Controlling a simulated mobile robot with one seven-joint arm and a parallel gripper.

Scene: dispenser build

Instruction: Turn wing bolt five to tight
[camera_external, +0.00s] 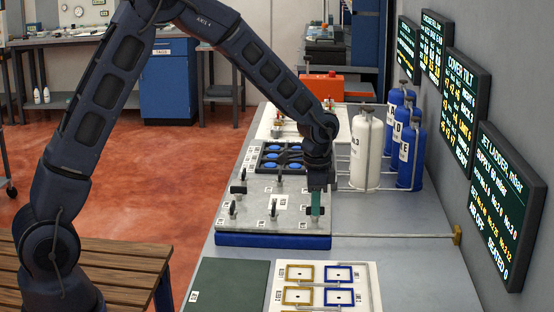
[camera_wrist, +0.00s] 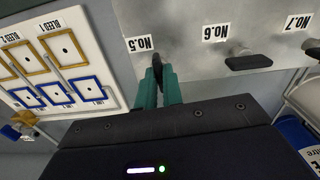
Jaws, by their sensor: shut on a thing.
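Wing bolt five (camera_wrist: 157,66) is a dark wing bolt on the grey metal plate (camera_wrist: 190,70), beside the label No.5. My gripper (camera_wrist: 158,84) has teal fingers, one on each side of the wing, and is shut on it. The wing shows narrow and runs along the fingers; its lower part is hidden between them. In the external view my gripper (camera_external: 316,206) points down at the plate's right side, and the bolt is hard to make out there.
Wing bolt six (camera_wrist: 248,62) lies crosswise to the right in the wrist view, with part of bolt seven (camera_wrist: 313,50) beyond. Other wing bolts (camera_external: 238,187) stand on the plate. A frame board (camera_external: 320,285) lies in front.

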